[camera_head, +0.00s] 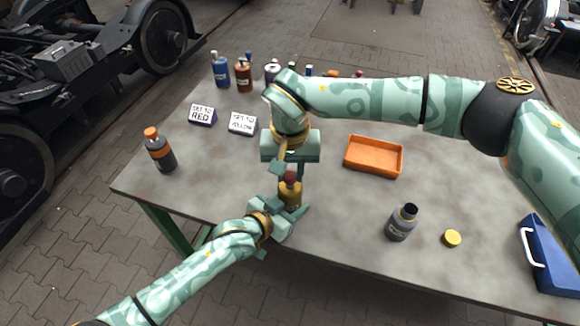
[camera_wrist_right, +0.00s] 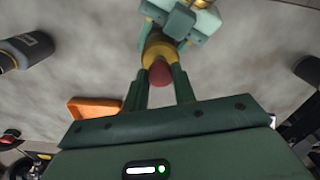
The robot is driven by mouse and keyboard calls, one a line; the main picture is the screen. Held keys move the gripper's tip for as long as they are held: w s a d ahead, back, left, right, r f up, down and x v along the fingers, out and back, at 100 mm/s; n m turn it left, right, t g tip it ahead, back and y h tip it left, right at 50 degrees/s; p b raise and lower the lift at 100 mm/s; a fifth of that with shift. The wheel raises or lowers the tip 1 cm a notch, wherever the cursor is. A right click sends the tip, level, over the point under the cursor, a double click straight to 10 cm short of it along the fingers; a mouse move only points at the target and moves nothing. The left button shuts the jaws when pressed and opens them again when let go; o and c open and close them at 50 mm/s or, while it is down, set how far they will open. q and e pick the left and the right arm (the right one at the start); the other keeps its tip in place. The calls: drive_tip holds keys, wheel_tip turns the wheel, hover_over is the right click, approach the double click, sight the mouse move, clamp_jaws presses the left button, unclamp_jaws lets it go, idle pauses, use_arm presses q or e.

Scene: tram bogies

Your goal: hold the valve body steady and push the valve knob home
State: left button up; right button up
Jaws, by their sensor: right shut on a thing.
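The valve body (camera_head: 290,195) is a small brass-yellow piece standing upright near the table's front edge; it also shows in the right wrist view (camera_wrist_right: 159,46). The dark red valve knob (camera_head: 291,177) is at its top, and it shows in the wrist view (camera_wrist_right: 160,73). My left gripper (camera_head: 287,206) is shut around the valve body from the front left. My right gripper (camera_head: 288,172) comes down from above, its fingers shut on the knob. The fingers partly hide the knob and body, so how deep the knob sits cannot be told.
An orange tray (camera_head: 374,157), a grey bottle (camera_head: 401,223), a yellow cap (camera_head: 452,238) and a blue toolbox (camera_head: 552,253) are to the right. An orange-capped bottle (camera_head: 159,150) and two signs (camera_head: 202,115) are left. Several bottles stand along the back.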

sight(290, 175)
drive_tip(key=o, duration=1)
drive_tip(key=shift+r, duration=0.15)
use_arm(q)
drive_tip(key=o, duration=1.1)
use_arm(e)
wheel_tip(290, 175, up, 12)
drive_tip(key=shift+f, duration=0.15)
